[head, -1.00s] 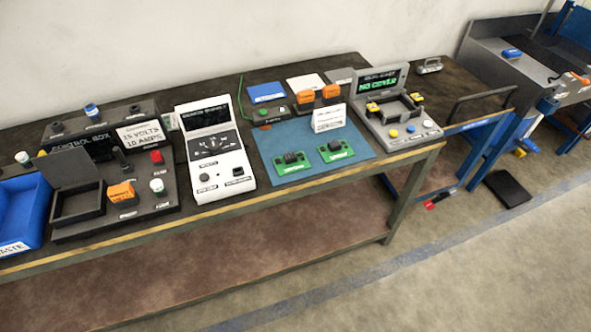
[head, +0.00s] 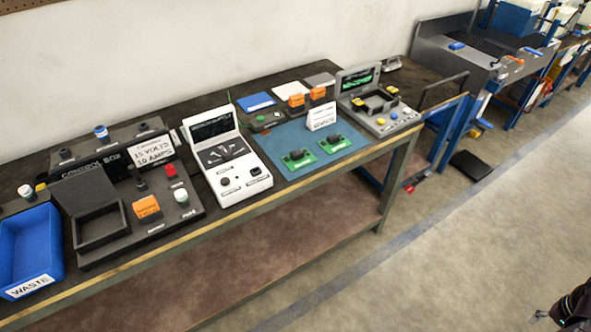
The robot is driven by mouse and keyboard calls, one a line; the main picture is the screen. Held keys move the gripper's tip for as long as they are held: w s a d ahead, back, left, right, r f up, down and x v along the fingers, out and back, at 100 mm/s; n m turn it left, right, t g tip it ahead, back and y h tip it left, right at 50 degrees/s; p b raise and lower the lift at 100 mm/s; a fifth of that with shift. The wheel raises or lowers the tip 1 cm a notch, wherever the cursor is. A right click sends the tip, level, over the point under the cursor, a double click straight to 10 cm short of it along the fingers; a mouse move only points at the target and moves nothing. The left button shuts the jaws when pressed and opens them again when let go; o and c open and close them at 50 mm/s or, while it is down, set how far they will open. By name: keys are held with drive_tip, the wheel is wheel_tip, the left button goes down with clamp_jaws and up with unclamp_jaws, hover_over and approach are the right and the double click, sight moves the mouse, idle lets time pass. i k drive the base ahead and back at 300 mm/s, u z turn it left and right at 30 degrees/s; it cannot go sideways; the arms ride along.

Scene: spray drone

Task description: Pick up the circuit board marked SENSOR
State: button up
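Two small green circuit boards, a left one (head: 299,160) and a right one (head: 334,144), lie side by side on a blue mat (head: 285,136) on the workbench. Each has a dark part on top and a small label too small to read, so I cannot tell which is marked SENSOR. A white sign (head: 321,116) stands behind them; its text is blurred. A dark piece, seemingly my gripper (head: 546,314), shows at the lower right corner, cut off by the frame, far from the boards. Its fingers are not clear.
A white tester (head: 228,160) stands left of the mat. A grey device (head: 377,110) with a screen stands right of it. Further left are a control box (head: 118,164) and a blue WASTE bin (head: 31,250). The floor before the bench is clear.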

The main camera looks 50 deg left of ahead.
sight(298, 159)
drive_tip(key=k, duration=1.55)
drive_tip(key=z, duration=1.45)
drive_tip(key=k, duration=0.1)
drive_tip(key=u, duration=3.4)
drive_tip(key=i, duration=0.8)
drive_tip(key=u, duration=0.05)
